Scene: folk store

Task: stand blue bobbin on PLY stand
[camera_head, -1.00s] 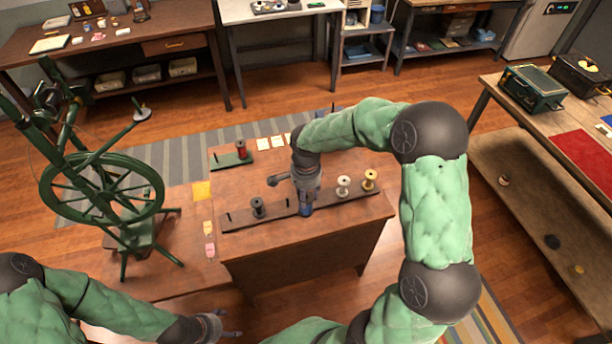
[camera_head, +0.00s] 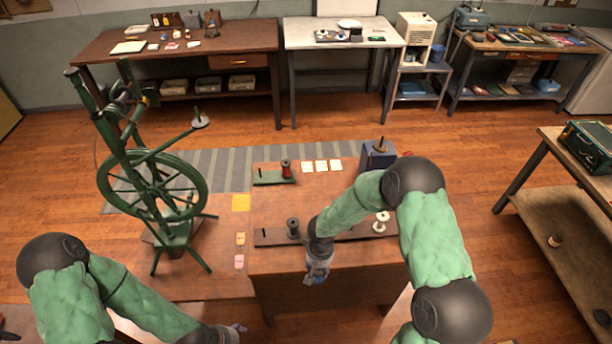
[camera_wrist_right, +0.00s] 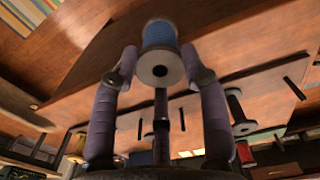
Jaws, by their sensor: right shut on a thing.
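My right gripper (camera_head: 317,270) is shut on the blue bobbin (camera_wrist_right: 160,36) and holds it near the front edge of the brown table. The bobbin's pale end disc faces the right wrist camera. In the head view the bobbin is mostly hidden by the gripper. A small green stand (camera_head: 267,182) at the back of the table carries a red bobbin (camera_head: 286,169) on its right and a bare dark peg on its left. I cannot read a PLY label. My left gripper (camera_head: 238,328) is low in the head view, too small to tell its opening.
A dark rack (camera_head: 268,240) holds a dark grey bobbin (camera_head: 293,227) and a white bobbin (camera_head: 381,221); my right arm covers part of it. A blue box (camera_head: 377,157) with an upright peg stands at the back right. A green spinning wheel (camera_head: 152,185) stands left. Pale cards lie behind.

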